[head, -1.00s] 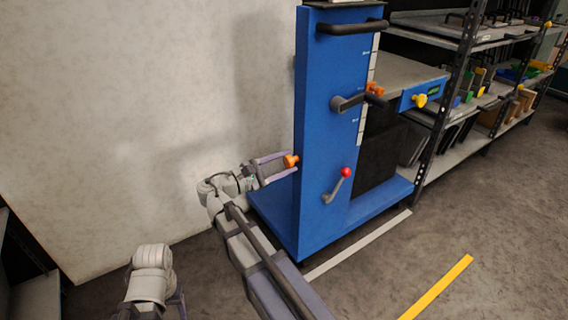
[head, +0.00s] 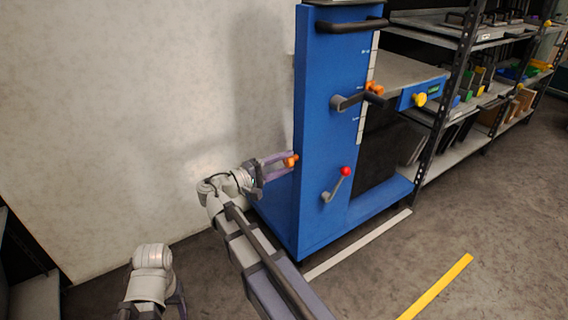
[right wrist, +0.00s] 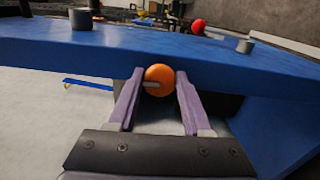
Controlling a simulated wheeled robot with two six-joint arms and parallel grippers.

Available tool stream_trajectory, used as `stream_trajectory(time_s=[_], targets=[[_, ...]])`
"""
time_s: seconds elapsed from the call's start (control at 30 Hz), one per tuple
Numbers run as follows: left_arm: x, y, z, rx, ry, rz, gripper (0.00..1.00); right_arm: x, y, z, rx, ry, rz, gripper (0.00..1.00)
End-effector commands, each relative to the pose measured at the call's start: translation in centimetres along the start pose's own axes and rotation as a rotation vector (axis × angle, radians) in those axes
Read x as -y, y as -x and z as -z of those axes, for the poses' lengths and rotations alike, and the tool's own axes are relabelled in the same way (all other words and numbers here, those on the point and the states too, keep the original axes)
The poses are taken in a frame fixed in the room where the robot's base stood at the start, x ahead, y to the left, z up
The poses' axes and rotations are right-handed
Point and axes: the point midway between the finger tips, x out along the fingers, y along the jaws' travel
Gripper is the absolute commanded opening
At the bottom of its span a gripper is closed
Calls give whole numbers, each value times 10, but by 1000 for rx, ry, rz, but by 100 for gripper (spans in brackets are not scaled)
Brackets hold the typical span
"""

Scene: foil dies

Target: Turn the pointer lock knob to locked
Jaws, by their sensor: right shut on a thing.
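The orange lock knob (head: 290,162) sticks out from the left side of the blue lift column (head: 312,210). In the right wrist view the round orange knob (right wrist: 159,76) shows a pale pointer strip that points left and lies roughly level. My right gripper (head: 284,161) is shut on the knob, with one purple finger on each side of it; the fingers also show in the right wrist view (right wrist: 159,92). Any lock marks around the knob are hidden. My left gripper (head: 152,310) is low at the bottom edge, away from the column, and its fingertips are cut off.
The column also carries a red-tipped lever (head: 338,184), a black handle (head: 352,25), a grey crank handle (head: 350,101) with an orange part, and a yellow knob (head: 419,99). A pale wall (head: 150,110) stands behind my right arm. Shelves (head: 470,140) stand at right.

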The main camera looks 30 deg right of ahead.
Motion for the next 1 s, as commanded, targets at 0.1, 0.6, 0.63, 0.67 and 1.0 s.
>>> stream_trajectory(time_s=[0.1,0.6,0.63,0.67,1.0], targets=[[0,0,0,0,0,0,62,1,0,-1,1,-33,3,0],[0,0,0,0,0,0,62,1,0,-1,1,-65,3,0],[0,0,0,0,0,0,62,1,0,-1,1,-64,3,0],[0,0,0,0,0,0,62,1,0,-1,1,-64,3,0],[0,0,0,0,0,0,62,1,0,0,1,-63,2,78]])
